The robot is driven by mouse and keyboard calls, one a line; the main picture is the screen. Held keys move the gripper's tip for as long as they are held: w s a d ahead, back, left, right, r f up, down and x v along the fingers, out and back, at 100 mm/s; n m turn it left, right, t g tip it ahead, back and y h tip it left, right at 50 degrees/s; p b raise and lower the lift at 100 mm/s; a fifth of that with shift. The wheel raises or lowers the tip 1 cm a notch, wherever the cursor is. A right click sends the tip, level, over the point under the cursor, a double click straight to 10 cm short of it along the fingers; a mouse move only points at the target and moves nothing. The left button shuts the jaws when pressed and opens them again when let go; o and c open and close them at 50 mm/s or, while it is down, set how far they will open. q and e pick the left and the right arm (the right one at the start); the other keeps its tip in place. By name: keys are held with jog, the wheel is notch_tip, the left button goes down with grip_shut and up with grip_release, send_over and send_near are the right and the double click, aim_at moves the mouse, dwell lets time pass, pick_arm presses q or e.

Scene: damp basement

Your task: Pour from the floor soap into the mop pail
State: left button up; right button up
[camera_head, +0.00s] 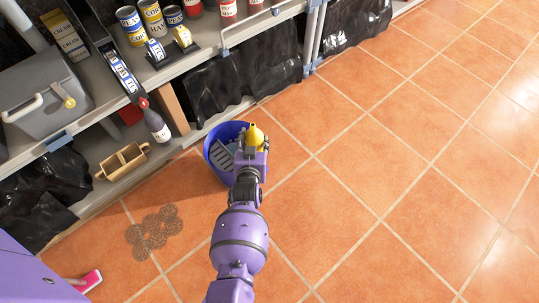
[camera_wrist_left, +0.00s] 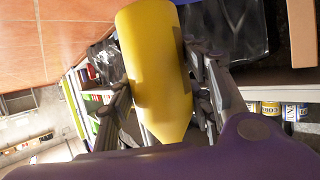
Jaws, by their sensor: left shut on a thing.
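The floor soap, a yellow bottle (camera_head: 255,135), is in my left gripper (camera_head: 250,158) at the right rim of the blue mop pail (camera_head: 213,142). In the left wrist view the bottle (camera_wrist_left: 152,60) sits between the two dark fingers, with its tapered end toward the wrist. How far it is tilted is hard to tell, and no stream shows. The pail stands on the tiled floor, and a grey slotted piece (camera_head: 228,160) shows inside it. My gripper hides part of the pail's right side. My right gripper is not in view.
A shelf unit with cans (camera_head: 131,25), a grey box (camera_head: 45,98), a dark bottle (camera_head: 157,124) and a wooden caddy (camera_head: 123,161) stands behind and left. Dark spots (camera_head: 154,232) and a pink item (camera_head: 89,281) lie lower left. The floor at right is clear.

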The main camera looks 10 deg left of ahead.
pick_arm(q)
jog(key=w+d+f+n+h+b, duration=0.1)
jog(key=d+f+n+h+b, duration=0.3)
jog(key=b, duration=1.1)
jog(key=shift+d+f+n+h, duration=0.2)
jog(key=shift+f+n+h, duration=1.65)
jog(key=shift+n+h, duration=1.2)
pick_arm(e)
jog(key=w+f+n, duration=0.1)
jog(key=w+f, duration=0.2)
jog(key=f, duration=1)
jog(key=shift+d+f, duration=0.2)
